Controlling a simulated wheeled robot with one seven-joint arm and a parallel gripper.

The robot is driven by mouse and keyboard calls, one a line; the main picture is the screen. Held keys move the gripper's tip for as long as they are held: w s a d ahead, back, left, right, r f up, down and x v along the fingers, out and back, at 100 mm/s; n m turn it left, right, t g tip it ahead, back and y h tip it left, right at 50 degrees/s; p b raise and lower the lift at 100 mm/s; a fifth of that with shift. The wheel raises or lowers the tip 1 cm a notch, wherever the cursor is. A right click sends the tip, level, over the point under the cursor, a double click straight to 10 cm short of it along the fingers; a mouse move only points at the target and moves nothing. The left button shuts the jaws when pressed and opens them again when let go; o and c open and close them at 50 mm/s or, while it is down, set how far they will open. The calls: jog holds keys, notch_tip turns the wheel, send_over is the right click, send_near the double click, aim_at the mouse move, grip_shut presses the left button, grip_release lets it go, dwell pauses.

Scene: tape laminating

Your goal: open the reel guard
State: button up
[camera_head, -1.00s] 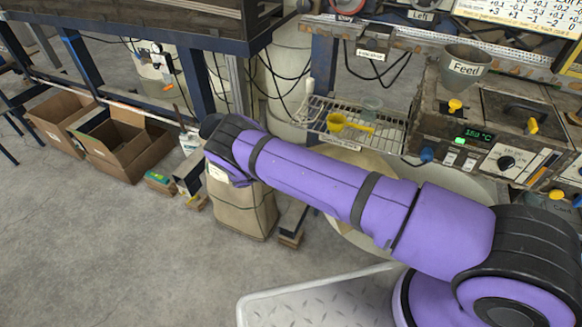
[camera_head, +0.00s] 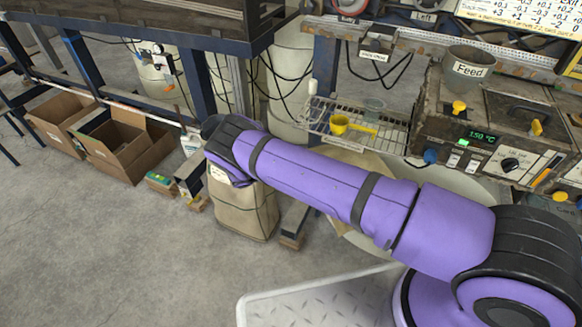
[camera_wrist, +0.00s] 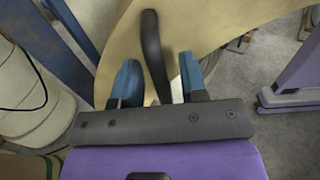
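The reel guard appears to be the large beige panel (camera_wrist: 205,25) with a curved edge in the wrist view. A dark curved handle (camera_wrist: 152,45) stands out from it. My gripper (camera_wrist: 160,75) has its two blue fingers spread, one on each side of the handle, with visible gaps. I cannot tell how deep the handle sits between them. In the head view a beige surface (camera_head: 368,163) shows partly behind my purple arm, and my gripper is hidden there.
A wire rack (camera_head: 375,138) with a yellow scoop (camera_head: 342,124) is above the arm. The machine (camera_head: 510,130) with knobs and a display stands at right. A beige sack (camera_head: 242,207) and cardboard boxes (camera_head: 125,150) are at left. Open floor lies at front left.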

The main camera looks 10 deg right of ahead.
jog(key=a, duration=1)
jog(key=shift+s+a, duration=0.3)
jog(key=shift+a, duration=0.05)
jog(key=w+d+r+m+g+y, duration=0.2)
jog(key=r, duration=0.5)
jog(key=w+d+r+m+g+y, duration=0.1)
jog(key=w+d+r+m, duration=0.1)
jog(key=r, duration=0.5)
jog(key=s+d+r+m+y, duration=0.25)
jog(key=d+r, duration=0.25)
jog(key=r, duration=0.5)
jog(key=s+d+r+m+y, duration=0.2)
jog(key=d+r+y, duration=0.2)
jog(key=r, duration=0.6)
jog(key=s+d+r+m+y, duration=0.25)
jog(key=d+r, duration=0.25)
jog(key=r, duration=0.5)
jog(key=s+d+r+m+t+y, duration=0.1)
jog(key=s+d+r+m+y, duration=0.15)
jog(key=s+r, duration=0.45)
jog(key=s+d+r+m+t+y, duration=0.15)
jog(key=s+d+r, duration=0.3)
jog(key=s, duration=0.45)
jog(key=s+d+r+m+t+y, duration=0.1)
jog(key=s+t, duration=0.4)
jog(key=s, duration=1.4)
jog(key=m+y, duration=0.1)
jog(key=m, duration=0.1)
jog(key=shift+m, duration=0.3)
